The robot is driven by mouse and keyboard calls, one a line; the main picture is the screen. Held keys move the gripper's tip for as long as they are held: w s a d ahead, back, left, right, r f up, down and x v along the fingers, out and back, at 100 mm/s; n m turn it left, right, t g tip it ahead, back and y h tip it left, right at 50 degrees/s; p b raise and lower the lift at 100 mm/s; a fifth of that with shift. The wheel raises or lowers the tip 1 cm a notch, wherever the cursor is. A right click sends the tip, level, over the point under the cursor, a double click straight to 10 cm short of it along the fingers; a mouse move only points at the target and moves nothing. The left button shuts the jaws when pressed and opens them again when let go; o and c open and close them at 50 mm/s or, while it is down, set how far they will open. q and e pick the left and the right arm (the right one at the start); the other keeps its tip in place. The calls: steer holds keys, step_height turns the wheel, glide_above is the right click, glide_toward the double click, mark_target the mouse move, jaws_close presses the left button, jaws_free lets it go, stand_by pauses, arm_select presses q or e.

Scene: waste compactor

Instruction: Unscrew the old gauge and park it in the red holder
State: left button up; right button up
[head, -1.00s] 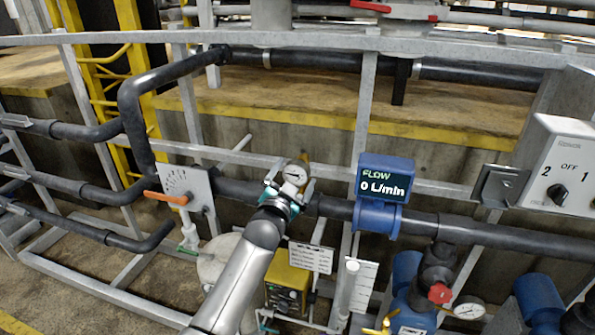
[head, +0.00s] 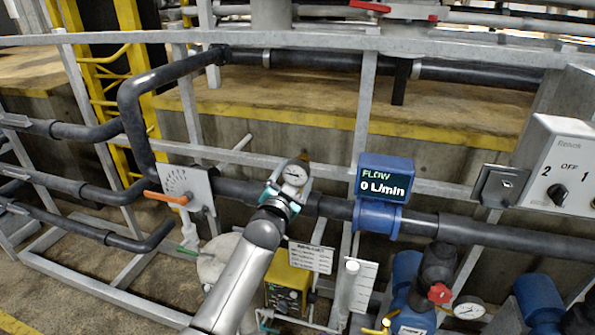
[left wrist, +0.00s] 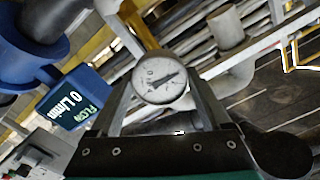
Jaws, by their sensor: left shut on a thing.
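The old gauge, a round white dial with a dark needle, shows in the head view (head: 295,174) at the black horizontal pipe and in the left wrist view (left wrist: 159,78). My left gripper (head: 283,191) reaches up to it from below, with its fingers on either side of the gauge, shut on it. The wrist view shows the two fingers (left wrist: 165,105) flanking the dial. The gripper hides the gauge's stem, so I cannot tell whether it is still threaded in. I cannot make out the red holder for certain. My right gripper is not in view.
A blue flow meter (head: 383,188) reading 0 L/min sits on the pipe just right of the gauge. An orange-handled valve plate (head: 187,188) is to the left. A grey switch box (head: 563,168) stands at the right, and another gauge (head: 468,308) is low at the right.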

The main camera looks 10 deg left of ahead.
arm_select(q)
steer(key=shift+r, duration=0.1)
steer(key=c, duration=0.6)
steer(key=shift+o, duration=0.2)
steer(key=n, duration=0.4)
steer(key=shift+n, duration=0.6)
steer(key=shift+n, duration=1.2)
